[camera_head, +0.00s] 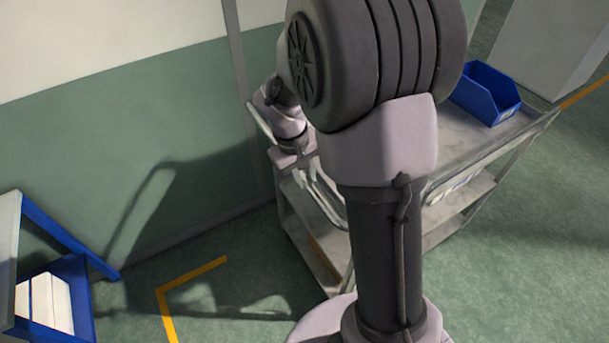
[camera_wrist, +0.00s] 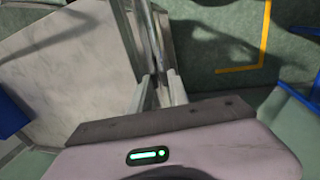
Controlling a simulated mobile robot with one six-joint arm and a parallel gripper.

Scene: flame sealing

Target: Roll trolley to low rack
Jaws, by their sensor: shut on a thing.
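The grey metal trolley (camera_head: 455,140) stands beside the wall, with a top deck and a lower shelf. In the head view my own arm covers much of its middle. My gripper (camera_head: 318,182) is at the trolley's near left end, shut on its push handle. In the wrist view the gripper (camera_wrist: 160,90) has its two fingers around the handle bar (camera_wrist: 149,35), next to the pale top deck (camera_wrist: 70,75). A blue-framed rack (camera_head: 68,238), likely the low rack, is at the left edge, cut off by the picture. It stands apart from the trolley.
A blue open bin (camera_head: 485,95) sits on the trolley's top deck. White boxes (camera_head: 45,302) lie on the rack's lower level. A yellow corner line (camera_head: 195,275) marks the floor between rack and trolley. The green wall (camera_head: 150,140) runs close behind.

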